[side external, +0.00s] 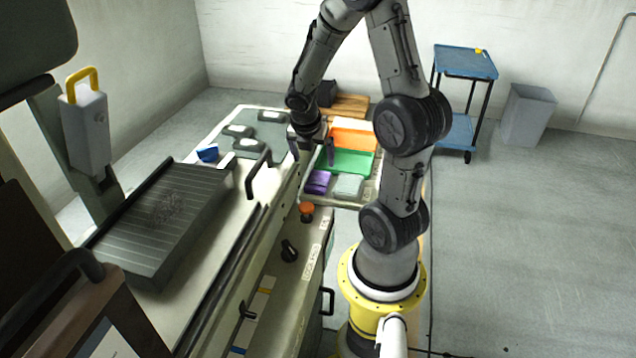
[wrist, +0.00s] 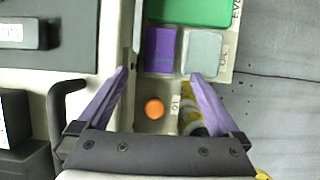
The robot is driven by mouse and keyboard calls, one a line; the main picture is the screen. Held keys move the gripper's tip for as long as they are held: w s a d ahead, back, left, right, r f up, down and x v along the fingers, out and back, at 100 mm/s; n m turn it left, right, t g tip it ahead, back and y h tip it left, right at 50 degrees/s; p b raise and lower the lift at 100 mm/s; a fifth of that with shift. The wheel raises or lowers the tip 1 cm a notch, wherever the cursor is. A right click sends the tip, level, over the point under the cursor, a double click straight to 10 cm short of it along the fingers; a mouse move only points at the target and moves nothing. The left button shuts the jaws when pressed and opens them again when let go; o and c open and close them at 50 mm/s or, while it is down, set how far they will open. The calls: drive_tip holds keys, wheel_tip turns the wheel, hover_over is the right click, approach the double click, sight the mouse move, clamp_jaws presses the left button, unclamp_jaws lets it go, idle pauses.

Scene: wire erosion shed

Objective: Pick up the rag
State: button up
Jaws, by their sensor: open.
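I cannot tell for certain which thing is the rag. A small blue, cloth-like piece (side external: 207,153) lies on the machine's bench in the side view; it is not seen in the wrist view. A purple square (side external: 318,182) and a pale grey-green square (side external: 348,186) sit side by side at the near end of the tray area. They also show in the wrist view as the purple square (wrist: 160,50) and the pale square (wrist: 202,52). My gripper (wrist: 158,73) is open and empty, pointing down, with its purple fingers spread above this area.
A green bin (side external: 347,161) and an orange bin (side external: 353,138) stand beyond the squares. An orange knob (wrist: 154,109) is on the machine front below my fingers. A dark handle (side external: 258,172) rises from the bench edge. Grey blocks (side external: 238,131) sit on the bench.

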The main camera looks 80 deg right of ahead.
hover_over(318, 179)
drive_tip(key=a, duration=0.3)
wheel_tip(318, 179, down, 5)
drive_tip(key=shift+d+f, duration=0.1)
drive_tip(key=shift+f, duration=0.1)
drive_tip(key=x, duration=0.3)
drive_tip(key=shift+d+f, duration=0.25)
drive_tip(key=shift+d, duration=0.15)
drive_tip(key=shift+d+f, duration=0.25)
drive_tip(key=shift+f, duration=0.3)
drive_tip(key=shift+f, duration=0.2)
drive_tip(key=shift+c, duration=0.2)
drive_tip(key=c, duration=1.2)
drive_tip(key=shift+c, duration=0.2)
